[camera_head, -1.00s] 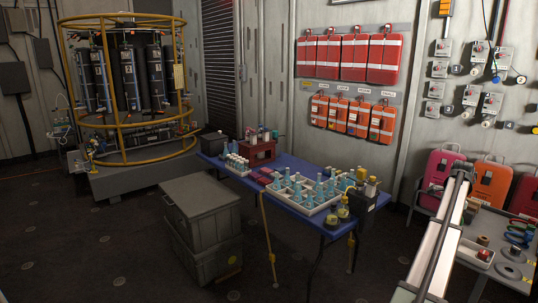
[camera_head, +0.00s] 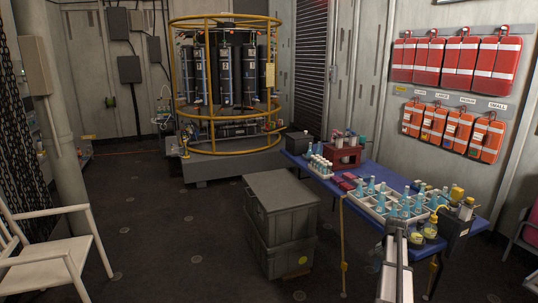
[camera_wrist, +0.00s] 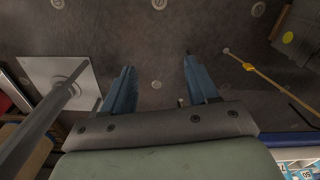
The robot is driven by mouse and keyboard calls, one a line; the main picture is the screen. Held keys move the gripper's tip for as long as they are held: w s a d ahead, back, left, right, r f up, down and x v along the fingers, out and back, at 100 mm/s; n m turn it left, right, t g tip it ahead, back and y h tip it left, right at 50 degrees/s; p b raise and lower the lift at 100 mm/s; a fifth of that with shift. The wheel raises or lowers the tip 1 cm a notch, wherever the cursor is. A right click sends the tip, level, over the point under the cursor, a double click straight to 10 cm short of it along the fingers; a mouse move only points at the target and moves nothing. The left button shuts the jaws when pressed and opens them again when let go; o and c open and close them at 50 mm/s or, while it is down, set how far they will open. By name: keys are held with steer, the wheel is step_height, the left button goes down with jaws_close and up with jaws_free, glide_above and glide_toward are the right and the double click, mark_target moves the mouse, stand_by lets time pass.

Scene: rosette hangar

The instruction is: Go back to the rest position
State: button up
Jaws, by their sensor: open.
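My gripper (camera_wrist: 158,78) shows in the wrist view, with its two blue fingers spread apart and nothing between them. It points down over the dark floor (camera_wrist: 160,40). In the head view, part of my arm rises at the lower right, in front of the blue table (camera_head: 372,170); the gripper itself does not show there.
The table bears a tray (camera_head: 378,207) of several flasks and a red rack (camera_head: 345,155). Grey crates (camera_head: 282,200) stand left of it. A yellow-framed rosette (camera_head: 222,148) stands behind, a white chair (camera_head: 50,255) at lower left. The floor between chair and crates is clear.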

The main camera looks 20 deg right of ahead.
steer(key=w+a+f+n, duration=0.2)
steer(key=a+f, duration=0.1)
steer(key=a, duration=0.6)
steer(key=w+a+f+n, duration=0.2)
steer(key=a+n, duration=0.1)
steer(key=a, duration=0.6)
steer(key=w+a+f+n, duration=0.1)
steer(key=a+f+n, duration=0.15)
steer(key=a, duration=0.65)
steer(key=s+a+f+n, duration=0.2)
steer(key=s+a+n, duration=0.1)
steer(key=a, duration=0.6)
steer(key=s+a+f+n, duration=0.2)
steer(key=a, duration=0.7)
steer(key=s+a+f+n, duration=0.3)
steer(key=a, duration=0.6)
steer(key=s+f+g, duration=0.3)
steer(key=s+f, duration=0.7)
steer(key=s, duration=0.4)
steer(key=s+f+g, duration=0.3)
steer(key=s+f, duration=0.7)
steer(key=s, duration=0.5)
steer(key=shift+d+g, duration=0.15)
steer(key=shift+g, duration=0.25)
